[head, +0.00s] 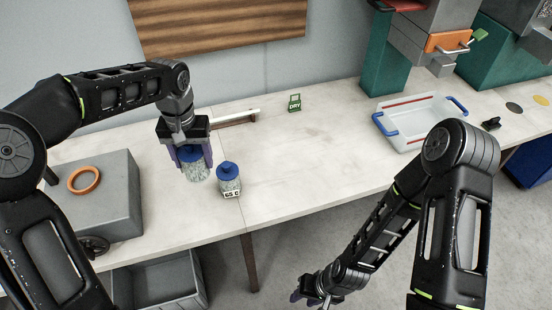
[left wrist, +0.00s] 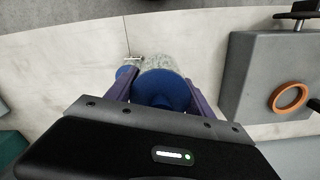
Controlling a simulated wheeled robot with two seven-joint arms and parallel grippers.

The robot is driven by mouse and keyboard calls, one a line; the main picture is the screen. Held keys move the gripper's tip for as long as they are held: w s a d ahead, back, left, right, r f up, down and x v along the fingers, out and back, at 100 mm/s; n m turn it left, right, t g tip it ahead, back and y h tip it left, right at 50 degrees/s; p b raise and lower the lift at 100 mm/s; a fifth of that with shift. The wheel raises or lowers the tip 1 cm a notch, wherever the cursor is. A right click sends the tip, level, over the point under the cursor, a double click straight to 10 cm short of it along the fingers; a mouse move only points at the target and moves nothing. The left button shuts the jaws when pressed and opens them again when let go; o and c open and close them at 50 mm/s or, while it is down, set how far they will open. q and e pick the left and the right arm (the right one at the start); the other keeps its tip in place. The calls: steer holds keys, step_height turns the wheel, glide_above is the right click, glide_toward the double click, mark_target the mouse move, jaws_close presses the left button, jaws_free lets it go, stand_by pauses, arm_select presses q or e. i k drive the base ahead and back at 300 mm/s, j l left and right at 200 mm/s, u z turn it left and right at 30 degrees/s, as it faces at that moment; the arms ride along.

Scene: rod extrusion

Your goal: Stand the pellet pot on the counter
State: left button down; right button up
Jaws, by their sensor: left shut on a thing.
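A pellet pot (head: 197,172) with a speckled body and a blue lid is between the purple fingers of my left gripper (head: 193,163), which is shut on it. It looks upright over the counter (head: 300,150); I cannot tell whether its base touches. In the left wrist view the pot's blue lid (left wrist: 162,90) faces me, with the speckled body beyond. A second blue-lidded pot (head: 229,182), labelled "65 C", stands close to its right. My right gripper (head: 318,297) hangs low in front of the counter, partly cut off, its jaws unclear.
A grey machine box (head: 105,200) with an orange ring (head: 83,180) stands at left. A green DRY tag (head: 295,103) and a white rod on a wooden rest (head: 235,119) lie behind. A clear tray (head: 420,120) with blue handles is at right. The counter's middle is clear.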

mark_target(260, 167)
steer(key=i+l, duration=0.2)
steer(key=l, duration=0.25)
steer(key=i+l, duration=0.25)
steer(key=l, duration=0.15)
steer(key=i+l, duration=0.2)
steer(key=l, duration=0.25)
steer(key=i, duration=0.15)
